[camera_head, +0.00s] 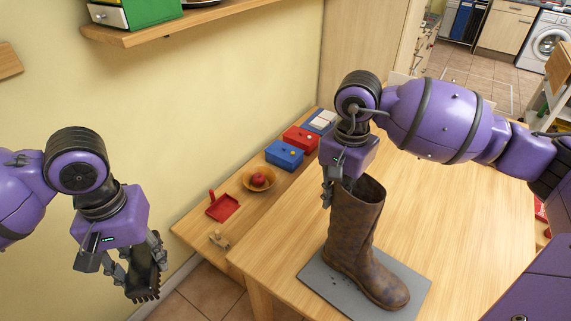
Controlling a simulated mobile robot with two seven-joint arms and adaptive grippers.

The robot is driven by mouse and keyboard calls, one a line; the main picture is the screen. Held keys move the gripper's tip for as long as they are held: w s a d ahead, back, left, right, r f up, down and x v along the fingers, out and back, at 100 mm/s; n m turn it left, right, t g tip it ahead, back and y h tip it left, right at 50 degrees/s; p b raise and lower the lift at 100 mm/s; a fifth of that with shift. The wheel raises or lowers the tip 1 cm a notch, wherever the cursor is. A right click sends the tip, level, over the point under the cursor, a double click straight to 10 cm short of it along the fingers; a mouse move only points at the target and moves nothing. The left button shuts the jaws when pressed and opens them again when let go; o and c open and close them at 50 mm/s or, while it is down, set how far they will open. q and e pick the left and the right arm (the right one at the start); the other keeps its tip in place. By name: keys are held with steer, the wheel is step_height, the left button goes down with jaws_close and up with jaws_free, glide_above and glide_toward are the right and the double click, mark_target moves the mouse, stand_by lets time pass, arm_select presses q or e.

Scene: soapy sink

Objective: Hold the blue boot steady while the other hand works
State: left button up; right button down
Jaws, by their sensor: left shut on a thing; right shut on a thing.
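A tall boot (353,240) stands upright on a grey mat (318,275) on the wooden table. The brush is well apart from the boot.
A lower bench along the wall holds a red dustpan (222,206), a bowl (258,179) with a red item, a blue box (284,155) and a red box (301,139). The table (460,220) is clear right of the boot. A shelf (180,22) hangs above.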

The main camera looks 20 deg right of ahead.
arm_select(q)
steer(key=shift+a+f, duration=0.1)
stand_by(0.7)
steer(key=shift+s+f, duration=0.1)
steer(key=shift+s, duration=0.05)
steer(key=s+d+f+t+h, duration=0.1)
steer(key=s+d+f+h, duration=0.1)
steer(key=s+d+f, duration=0.4)
steer(key=s+d+f+t+h, duration=0.1)
steer(key=s+d+f+h, duration=0.15)
steer(key=f, duration=0.55)
steer(key=s+d+f+t+h, duration=0.1)
steer(key=s+d+f, duration=0.3)
steer(key=d+f, duration=0.2)
steer(key=w+d+f+n+t+h, duration=0.1)
steer(key=d+f+t+h, duration=0.2)
steer(key=d, duration=0.7)
steer(key=w+d+r+t+h, duration=0.2)
steer(key=w+d+r+h, duration=0.2)
steer(key=w+d+r, duration=0.4)
steer(key=shift+d+r+m, duration=0.25)
steer(key=shift+d+m, duration=0.05)
steer(key=shift+d, duration=0.8)
steer(key=shift+w+d, duration=0.45)
steer(key=shift+d, duration=0.25)
steer(key=shift+w+d, duration=0.45)
steer(key=shift+d, duration=0.25)
